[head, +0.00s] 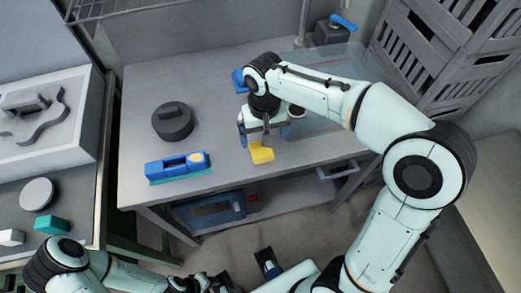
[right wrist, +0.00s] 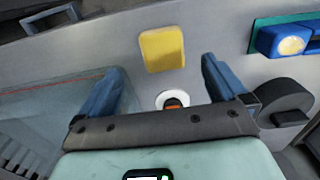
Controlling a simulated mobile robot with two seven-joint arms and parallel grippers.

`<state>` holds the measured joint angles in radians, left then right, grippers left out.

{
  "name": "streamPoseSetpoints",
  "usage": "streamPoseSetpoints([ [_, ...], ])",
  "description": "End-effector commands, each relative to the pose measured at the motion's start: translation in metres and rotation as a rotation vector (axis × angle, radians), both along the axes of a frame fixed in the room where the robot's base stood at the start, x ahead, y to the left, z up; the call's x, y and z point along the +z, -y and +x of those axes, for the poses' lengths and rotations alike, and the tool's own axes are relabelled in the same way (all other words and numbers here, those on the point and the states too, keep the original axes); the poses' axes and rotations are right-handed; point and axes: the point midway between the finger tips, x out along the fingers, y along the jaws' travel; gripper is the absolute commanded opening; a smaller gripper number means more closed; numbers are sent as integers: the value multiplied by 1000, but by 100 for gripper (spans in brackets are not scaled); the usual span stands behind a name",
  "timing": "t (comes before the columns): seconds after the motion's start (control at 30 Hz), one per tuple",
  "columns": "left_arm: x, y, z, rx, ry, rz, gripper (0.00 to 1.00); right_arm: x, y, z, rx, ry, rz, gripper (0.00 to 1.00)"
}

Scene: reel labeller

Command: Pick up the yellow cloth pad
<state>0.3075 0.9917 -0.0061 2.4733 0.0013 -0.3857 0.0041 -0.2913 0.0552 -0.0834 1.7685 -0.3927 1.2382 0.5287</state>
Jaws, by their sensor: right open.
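The yellow cloth pad (head: 262,153) lies flat near the front edge of the grey table (head: 215,100). It shows as a yellow, rounded rectangle in the right wrist view (right wrist: 162,48). My right gripper (head: 264,138) is just behind the pad in the head view, pointing down. In the right wrist view its two blue fingers (right wrist: 162,66) are spread apart, with the pad ahead of the gap between them. The gripper is open and empty. My left gripper (head: 230,276) is low at the bottom edge of the head view, partly cut off, and its jaw state is unclear.
A blue tool with a teal base (head: 178,170) and a dark round weight (head: 172,124) stand left of the pad. A white ring with an orange centre (right wrist: 172,100) is near the gripper. A grey crate (head: 450,50) stands at right. The table's left rear is clear.

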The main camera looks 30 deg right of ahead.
Motion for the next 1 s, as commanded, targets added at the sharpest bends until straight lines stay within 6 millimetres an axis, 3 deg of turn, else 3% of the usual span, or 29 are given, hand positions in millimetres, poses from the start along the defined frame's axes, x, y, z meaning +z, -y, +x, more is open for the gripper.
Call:
streamPoseSetpoints([
  [0.1,-4,0,-1,-1,-2,-1,43,-20,0,0,0,-3,-1,99],
  [0.33,-5,0,-2,-1,-2,-1,43,-36,0,1,0,-2,-1,99],
  [0.6,-10,0,-3,0,-3,0,43,-74,-2,6,0,-2,-1,99],
  [0.93,-10,0,-3,0,-3,0,43,-81,-2,7,0,0,0,99],
  [1.0,-10,0,-3,0,-3,0,43,-81,-2,7,0,0,0,76],
])
